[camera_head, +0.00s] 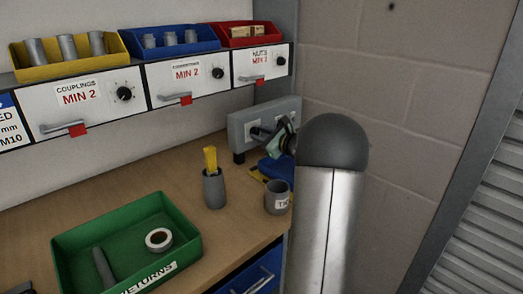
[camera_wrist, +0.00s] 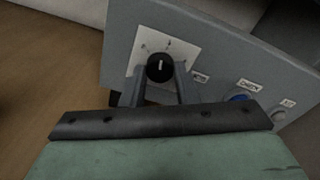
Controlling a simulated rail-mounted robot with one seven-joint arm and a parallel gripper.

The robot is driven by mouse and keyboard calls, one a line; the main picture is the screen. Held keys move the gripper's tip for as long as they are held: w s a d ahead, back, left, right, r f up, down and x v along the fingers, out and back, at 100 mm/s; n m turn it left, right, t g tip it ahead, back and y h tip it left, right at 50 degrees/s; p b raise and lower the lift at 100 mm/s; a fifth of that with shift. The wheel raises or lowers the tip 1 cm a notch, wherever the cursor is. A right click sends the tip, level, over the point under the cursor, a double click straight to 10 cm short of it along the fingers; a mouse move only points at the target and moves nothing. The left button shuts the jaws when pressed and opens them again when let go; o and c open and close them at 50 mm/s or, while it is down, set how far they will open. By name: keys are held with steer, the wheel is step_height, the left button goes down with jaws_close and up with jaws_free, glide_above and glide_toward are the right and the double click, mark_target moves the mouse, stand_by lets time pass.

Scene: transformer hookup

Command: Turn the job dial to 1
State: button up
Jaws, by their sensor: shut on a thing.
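The job dial (camera_wrist: 160,67) is a black round knob with a white pointer line, on a white plate on a grey control panel (camera_wrist: 215,42). The pointer stands nearly straight up in the wrist view; the marks on the plate are too small to read. My gripper (camera_wrist: 159,76) is shut on the dial, with one finger on each side of it. In the head view the panel (camera_head: 240,127) stands at the back right of the bench, and my gripper (camera_head: 272,138) reaches it, hiding most of its right part.
To the right of the dial, the panel has a blue button (camera_wrist: 238,98) and another round button (camera_wrist: 277,115). On the wooden bench (camera_head: 130,180) stand a grey cup with a yellow item (camera_head: 213,187), a grey mug (camera_head: 277,199) and a green returns tray (camera_head: 75,247). Labelled drawers (camera_head: 85,98) hang above.

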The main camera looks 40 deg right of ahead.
steer(key=shift+a+f+n+t+h+b, duration=0.1)
steer(key=shift+n+t+h+b, duration=0.3)
steer(key=shift+n+b, duration=5.6)
steer(key=shift+a+n+t+h+b, duration=0.1)
steer(key=shift+n+h+b, duration=0.6)
steer(key=shift+n+b, duration=5.25)
steer(key=m+b, duration=0.3)
steer(key=b, duration=0.1)
steer(key=shift+m, duration=0.35)
steer(key=o, duration=1)
steer(key=shift+c, duration=0.2)
